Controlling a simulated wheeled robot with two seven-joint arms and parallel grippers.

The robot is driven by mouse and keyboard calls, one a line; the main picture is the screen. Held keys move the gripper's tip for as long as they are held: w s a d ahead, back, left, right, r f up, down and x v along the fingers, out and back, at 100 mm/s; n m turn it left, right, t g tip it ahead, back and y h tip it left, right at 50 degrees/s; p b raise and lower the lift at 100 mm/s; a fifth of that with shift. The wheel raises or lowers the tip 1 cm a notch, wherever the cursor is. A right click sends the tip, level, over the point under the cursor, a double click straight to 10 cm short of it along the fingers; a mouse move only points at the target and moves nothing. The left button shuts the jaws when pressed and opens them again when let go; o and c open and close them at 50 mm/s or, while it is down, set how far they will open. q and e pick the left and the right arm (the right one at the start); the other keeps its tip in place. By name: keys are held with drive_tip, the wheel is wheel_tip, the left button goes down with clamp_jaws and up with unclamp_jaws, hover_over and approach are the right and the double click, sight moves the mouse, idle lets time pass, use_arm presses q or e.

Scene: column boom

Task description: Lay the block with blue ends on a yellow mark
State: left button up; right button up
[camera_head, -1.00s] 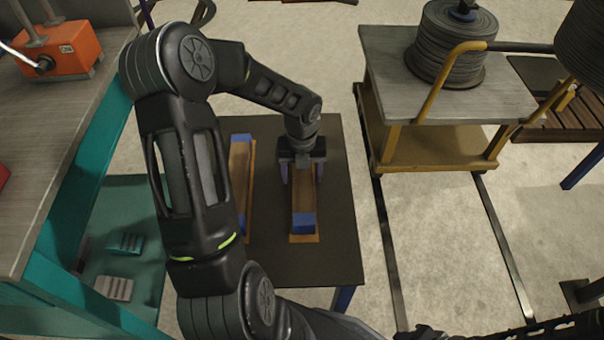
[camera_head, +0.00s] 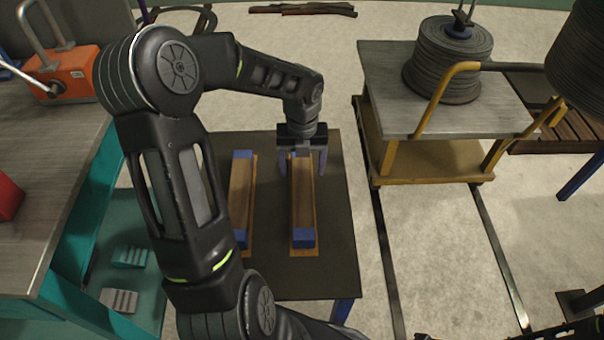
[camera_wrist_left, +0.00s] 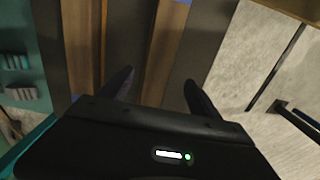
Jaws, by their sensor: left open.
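A long wooden block with blue ends (camera_head: 303,200) lies flat on a yellow-orange mark (camera_head: 304,253) on the dark table. A second, similar block (camera_head: 241,195) lies to its left, roughly parallel, with a yellow-orange strip (camera_head: 250,215) along its right side. My left gripper (camera_head: 303,165) is open at the far end of the right block, its fingers on either side of that block's line and hiding its far end. The wrist view shows the spread fingers (camera_wrist_left: 160,88), with nothing gripped between them.
The dark table (camera_head: 335,220) has bare room right of the blocks. A yellow-framed cart (camera_head: 430,160) with a cable coil (camera_head: 452,60) stands to the right, beside floor rails. A teal-framed workbench (camera_head: 50,160) with an orange device (camera_head: 68,75) is at left.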

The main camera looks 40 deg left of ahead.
use_arm(q)
drive_tip(key=shift+r, duration=0.9)
